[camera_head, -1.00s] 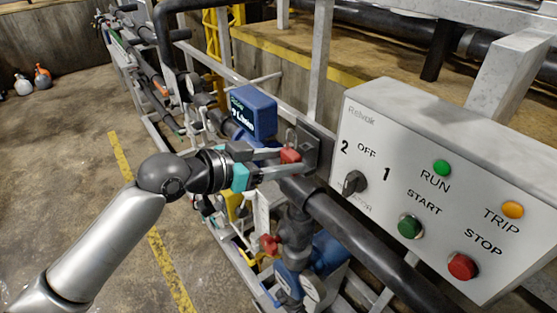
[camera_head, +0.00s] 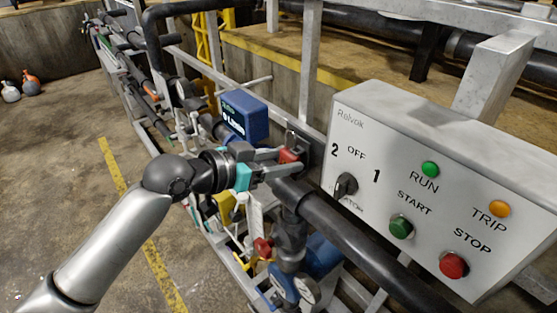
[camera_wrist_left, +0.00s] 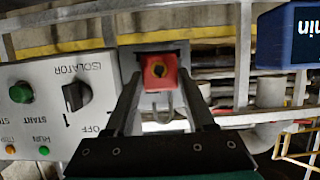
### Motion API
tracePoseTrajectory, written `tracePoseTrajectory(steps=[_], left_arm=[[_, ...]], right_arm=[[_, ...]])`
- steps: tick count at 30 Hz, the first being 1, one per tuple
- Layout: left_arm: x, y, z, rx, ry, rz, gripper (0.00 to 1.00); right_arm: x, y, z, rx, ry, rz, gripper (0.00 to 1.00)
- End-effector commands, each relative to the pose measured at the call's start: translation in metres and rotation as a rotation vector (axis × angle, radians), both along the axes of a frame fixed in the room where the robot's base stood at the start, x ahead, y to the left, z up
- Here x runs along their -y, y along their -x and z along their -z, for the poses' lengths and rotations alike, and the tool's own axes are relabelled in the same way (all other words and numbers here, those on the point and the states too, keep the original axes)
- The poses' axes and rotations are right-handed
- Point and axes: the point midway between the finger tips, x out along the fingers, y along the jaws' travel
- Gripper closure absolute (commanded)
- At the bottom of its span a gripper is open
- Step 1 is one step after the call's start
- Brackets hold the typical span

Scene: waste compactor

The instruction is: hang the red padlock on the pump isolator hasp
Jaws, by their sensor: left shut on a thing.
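My left gripper (camera_head: 283,161) is shut on the red padlock (camera_head: 289,155), with the padlock's body between the fingertips. The padlock is upright, its grey shackle (camera_head: 290,138) pointing up. The dark hasp plate (camera_head: 308,146) is right behind it, beside the grey control box. In the left wrist view, which is upside down, the red padlock (camera_wrist_left: 158,71) with its keyhole shows between the fingertips, and the grey plate (camera_wrist_left: 128,55) lies behind it. I cannot tell whether the shackle passes through the hasp or only stands in front of it. My right gripper is not in view.
The control box (camera_head: 400,160) with an isolator knob (camera_head: 346,185) and several buttons stands just right of the plate. A blue meter (camera_head: 244,115) is left of the padlock. A black pipe (camera_head: 350,235) and a red-handled valve (camera_head: 263,247) are below.

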Motion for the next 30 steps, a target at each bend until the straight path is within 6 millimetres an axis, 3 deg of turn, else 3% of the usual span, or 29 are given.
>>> tracePoseTrajectory(steps=[29, 30], left_arm=[[0.0045, -0.0034, 0.0037, 0.001, 0.0, 0.0, 0.9], [0.0046, -0.0033, 0.0038, 0.0, 0.0, 0.0, 0.43]], right_arm=[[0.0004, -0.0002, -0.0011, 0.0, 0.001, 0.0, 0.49], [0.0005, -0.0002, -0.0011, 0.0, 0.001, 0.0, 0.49]])
